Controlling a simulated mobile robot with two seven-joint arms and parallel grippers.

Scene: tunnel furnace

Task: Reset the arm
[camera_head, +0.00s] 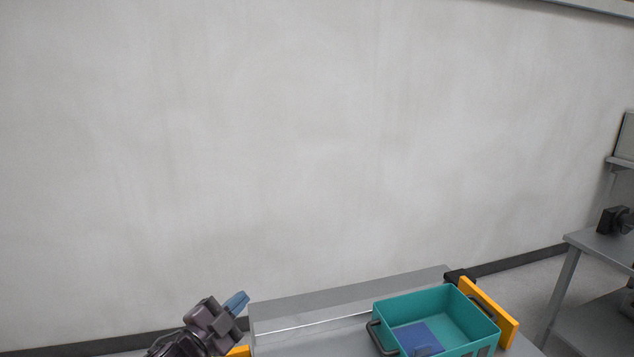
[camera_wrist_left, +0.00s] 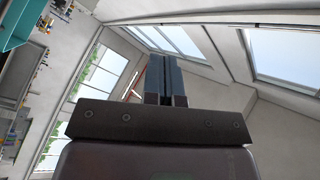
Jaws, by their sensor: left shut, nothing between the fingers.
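My left gripper (camera_head: 238,301) comes in at the bottom left of the head view, with its blue fingers pointing up and to the right. In the left wrist view its two fingers (camera_wrist_left: 166,80) lie side by side, shut, with nothing between them. It is left of the teal crate and apart from it. My right gripper is not in view.
A teal crate (camera_head: 457,301) with dark handles stands on a grey surface (camera_head: 300,312) with yellow end pieces (camera_head: 490,312); a blue item (camera_head: 415,337) lies inside. A grey metal table (camera_head: 603,247) stands at the right. A bare wall (camera_head: 300,140) fills the background.

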